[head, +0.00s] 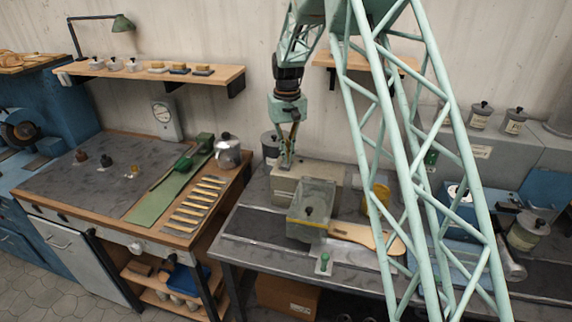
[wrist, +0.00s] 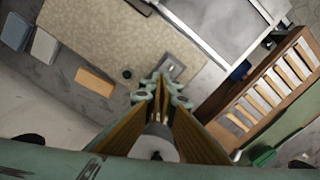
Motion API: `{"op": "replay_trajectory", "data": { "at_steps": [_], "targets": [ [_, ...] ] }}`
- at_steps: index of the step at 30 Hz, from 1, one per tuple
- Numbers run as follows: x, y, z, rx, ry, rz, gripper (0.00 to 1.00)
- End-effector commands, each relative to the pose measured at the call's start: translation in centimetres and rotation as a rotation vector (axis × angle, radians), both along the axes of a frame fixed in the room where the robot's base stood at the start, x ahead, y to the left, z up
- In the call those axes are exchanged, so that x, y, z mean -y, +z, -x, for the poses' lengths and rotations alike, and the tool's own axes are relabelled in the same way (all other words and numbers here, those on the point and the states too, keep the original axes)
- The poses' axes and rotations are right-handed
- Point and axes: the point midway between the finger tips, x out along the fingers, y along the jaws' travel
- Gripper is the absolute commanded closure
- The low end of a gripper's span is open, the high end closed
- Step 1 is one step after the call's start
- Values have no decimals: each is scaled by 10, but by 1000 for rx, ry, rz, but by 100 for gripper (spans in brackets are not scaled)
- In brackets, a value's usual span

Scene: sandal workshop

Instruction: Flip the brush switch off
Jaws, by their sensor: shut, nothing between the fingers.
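My gripper (head: 287,164) is shut and empty, pointing down at the beige machine housing (head: 323,174) on the metal bench. In the wrist view its fingertips (wrist: 161,88) are together in front of a small grey plate (wrist: 174,67) on the housing top (wrist: 110,38). This plate looks like the brush switch; its lever is largely hidden by the fingertips, so I cannot tell its position or whether they touch. A small dark round knob (wrist: 127,74) sits left of the fingertips on the housing's edge.
A grey metal box (head: 311,205) stands in front of the housing, with a wooden paddle-like piece (head: 368,235) beside it. A green button (head: 325,262) is at the bench front. A metal pot (head: 227,152) stands left on the wooden table. A yellow cup (head: 378,198) is to the right.

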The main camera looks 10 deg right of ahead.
Motion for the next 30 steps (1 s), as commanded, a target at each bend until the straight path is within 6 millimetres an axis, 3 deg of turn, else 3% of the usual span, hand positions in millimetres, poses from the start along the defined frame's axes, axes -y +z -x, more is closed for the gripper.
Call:
{"op": "replay_trajectory", "data": {
  "at_steps": [5, 30],
  "targets": [
    [0, 1, 1, -3, 0, 0, 100],
    [0, 42, 0, -1, 0, 0, 100]
  ]
}}
